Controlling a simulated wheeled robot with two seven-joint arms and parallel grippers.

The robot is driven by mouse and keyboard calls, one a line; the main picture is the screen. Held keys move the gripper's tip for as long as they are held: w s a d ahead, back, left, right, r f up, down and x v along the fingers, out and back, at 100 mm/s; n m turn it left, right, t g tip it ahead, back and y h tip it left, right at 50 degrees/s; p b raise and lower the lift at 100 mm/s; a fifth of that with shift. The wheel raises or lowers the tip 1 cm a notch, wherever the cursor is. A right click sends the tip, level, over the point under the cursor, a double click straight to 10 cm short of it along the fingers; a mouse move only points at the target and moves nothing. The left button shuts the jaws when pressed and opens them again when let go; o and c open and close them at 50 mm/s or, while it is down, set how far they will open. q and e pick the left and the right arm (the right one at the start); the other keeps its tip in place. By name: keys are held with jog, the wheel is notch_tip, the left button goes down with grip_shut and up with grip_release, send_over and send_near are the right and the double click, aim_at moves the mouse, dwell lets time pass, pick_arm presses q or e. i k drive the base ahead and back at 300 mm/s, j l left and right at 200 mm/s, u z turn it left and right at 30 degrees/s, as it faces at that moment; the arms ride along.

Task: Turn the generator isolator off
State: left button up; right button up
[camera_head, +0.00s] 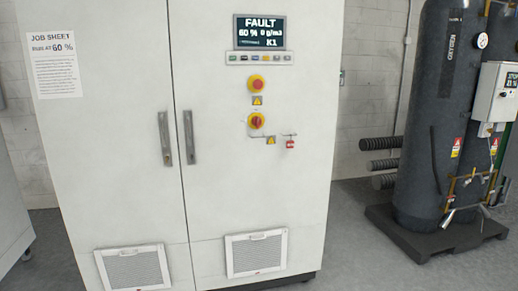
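The generator cabinet (225,190) is a tall white two-door unit that fills the middle of the head view. On its right door is a red rotary handle on a yellow round plate (256,121), which looks like the isolator. The handle's exact angle is too small to tell. A small red padlock-like tag (290,144) hangs to the right of it. Above it is a red mushroom button on yellow (257,85). The display (260,32) reads FAULT, 60 %, 0 g/m3 and K1. Neither of my grippers is in view.
A job sheet (54,65) reading "60 %" is on the left door. Two vertical door handles (189,137) stand near the door seam. A dark oxygen tank (430,120) stands on a low base at the right. Grey floor (355,225) is clear between cabinet and tank.

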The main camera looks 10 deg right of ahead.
aim_at(257, 121)
jog(key=i+l, duration=0.2)
jog(key=l, duration=0.15)
jog(key=i+l, duration=0.15)
jog(key=l, duration=0.2)
jog(key=i+l, duration=0.2)
jog(key=l, duration=0.2)
jog(key=i+l, duration=0.15)
jog(key=l, duration=0.2)
jog(key=i+l, duration=0.2)
jog(key=l, duration=0.15)
jog(key=i+l, duration=0.15)
jog(key=l, duration=0.2)
jog(key=i+l, duration=0.2)
jog(key=l, duration=0.2)
jog(key=i+l, duration=0.15)
jog(key=l, duration=0.2)
jog(key=u, duration=0.05)
